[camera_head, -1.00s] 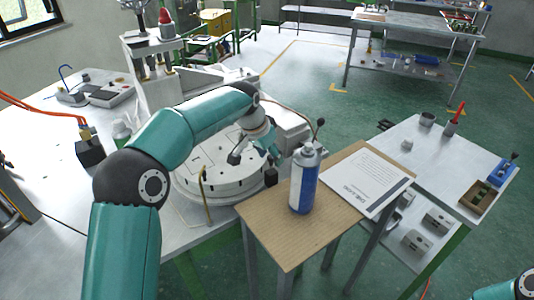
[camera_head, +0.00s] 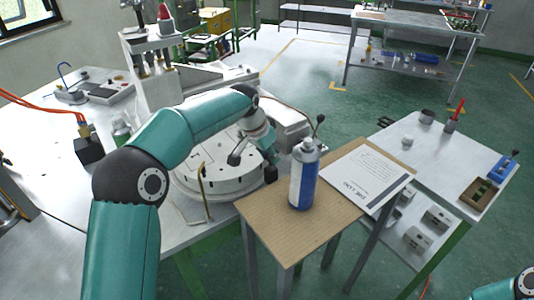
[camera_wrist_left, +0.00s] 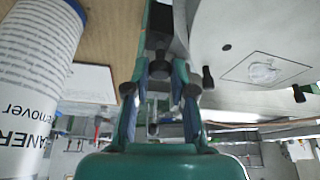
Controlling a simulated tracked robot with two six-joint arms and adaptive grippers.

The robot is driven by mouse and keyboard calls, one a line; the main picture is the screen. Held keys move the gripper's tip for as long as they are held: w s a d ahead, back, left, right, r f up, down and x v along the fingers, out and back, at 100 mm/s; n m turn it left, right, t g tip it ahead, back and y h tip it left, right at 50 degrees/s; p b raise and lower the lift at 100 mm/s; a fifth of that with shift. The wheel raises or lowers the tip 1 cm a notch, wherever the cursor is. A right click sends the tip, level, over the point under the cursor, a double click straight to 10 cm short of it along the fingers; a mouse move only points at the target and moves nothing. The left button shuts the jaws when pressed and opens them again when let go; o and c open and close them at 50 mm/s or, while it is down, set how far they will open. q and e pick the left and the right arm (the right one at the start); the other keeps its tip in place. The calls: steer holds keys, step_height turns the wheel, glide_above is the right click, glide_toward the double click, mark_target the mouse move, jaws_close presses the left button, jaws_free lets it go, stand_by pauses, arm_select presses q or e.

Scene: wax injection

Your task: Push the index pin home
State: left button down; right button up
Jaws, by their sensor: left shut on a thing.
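The round white turntable (camera_head: 200,185) sits on the table at the middle left of the head view, partly behind my left arm. My left gripper (camera_head: 270,158) is at its right edge, next to a black block (camera_head: 271,174). In the left wrist view, my left gripper's fingers (camera_wrist_left: 160,85) close around a small dark knob, which I take to be the index pin (camera_wrist_left: 159,69). The fingers and arm hide most of the pin, so how deep it sits cannot be told. My right gripper is out of view.
A blue and white spray can (camera_head: 303,178) stands on the small brown table (camera_head: 285,238) just right of my left gripper; it looms close in the left wrist view (camera_wrist_left: 35,60). A printed sheet (camera_head: 367,176) lies behind it. A bent brass rod (camera_head: 203,192) stands at the turntable's front.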

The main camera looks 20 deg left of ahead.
arm_select(q)
steer(key=c, duration=1)
jaws_free()
steer(key=shift+f, duration=0.25)
steer(key=shift+r, duration=0.15)
steer(key=shift+s+a+r, duration=0.15)
steer(key=shift+r, duration=0.4)
steer(key=v, duration=1)
steer(key=shift+s+r, duration=0.1)
steer(key=shift+r, duration=0.15)
steer(key=shift+a, duration=0.1)
